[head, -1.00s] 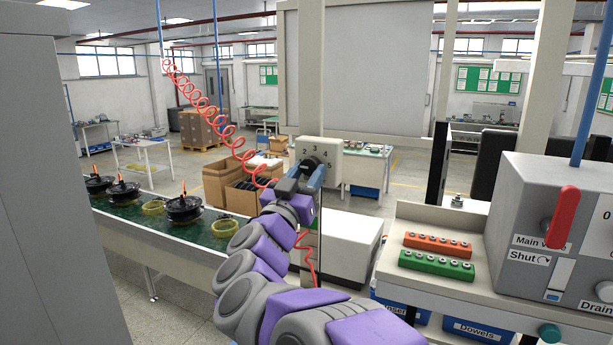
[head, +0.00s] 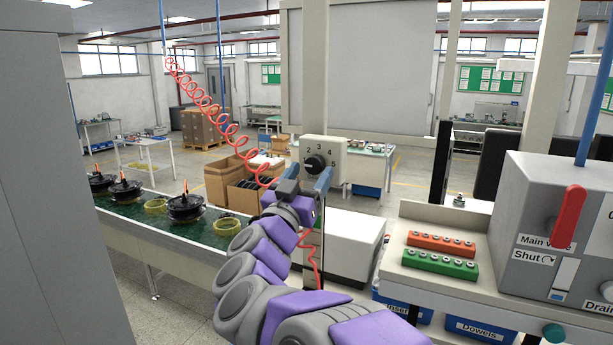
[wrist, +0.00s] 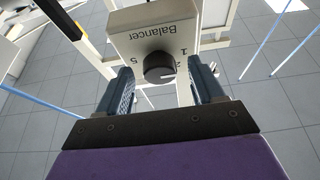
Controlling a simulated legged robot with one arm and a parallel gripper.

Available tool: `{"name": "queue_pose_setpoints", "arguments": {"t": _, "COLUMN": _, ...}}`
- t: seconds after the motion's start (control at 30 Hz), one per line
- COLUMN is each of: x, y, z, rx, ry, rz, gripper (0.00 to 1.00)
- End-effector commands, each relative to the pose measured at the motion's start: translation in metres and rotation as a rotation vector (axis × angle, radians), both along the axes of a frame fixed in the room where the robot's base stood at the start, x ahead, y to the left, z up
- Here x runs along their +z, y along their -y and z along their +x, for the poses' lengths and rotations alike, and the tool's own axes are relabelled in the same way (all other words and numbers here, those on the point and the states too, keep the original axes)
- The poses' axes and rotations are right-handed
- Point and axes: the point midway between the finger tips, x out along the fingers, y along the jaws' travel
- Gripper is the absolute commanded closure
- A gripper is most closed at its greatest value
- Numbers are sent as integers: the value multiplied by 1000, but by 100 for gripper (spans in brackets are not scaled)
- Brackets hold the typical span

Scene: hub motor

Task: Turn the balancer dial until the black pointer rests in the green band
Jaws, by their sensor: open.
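The balancer dial is a black round knob (head: 314,163) on a pale box (head: 340,150) with numbers around it, fixed to a post in the head view. In the wrist view the knob (wrist: 159,68) sits below the upside-down word "Balancer", with a light mark at its lower right. My gripper (head: 306,181) is open in front of the box. In the wrist view its two fingers (wrist: 164,88) stand left and right of the knob, apart from it. I cannot make out a green band or a black pointer in either view.
A conveyor (head: 185,225) with several black hub motors runs at the left. At the right, a bench (head: 400,277) holds orange and green socket blocks beside a grey box (head: 540,230) with a red lever. A red coiled hose (head: 215,112) hangs behind my arm.

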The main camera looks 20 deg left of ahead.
Motion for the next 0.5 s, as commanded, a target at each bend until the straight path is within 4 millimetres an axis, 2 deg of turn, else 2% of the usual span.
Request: {"name": "queue_pose_setpoints", "arguments": {"t": 0.5, "x": -44, "y": -14, "z": -99, "rx": 8, "ry": -2, "rz": -5, "gripper": 33}}
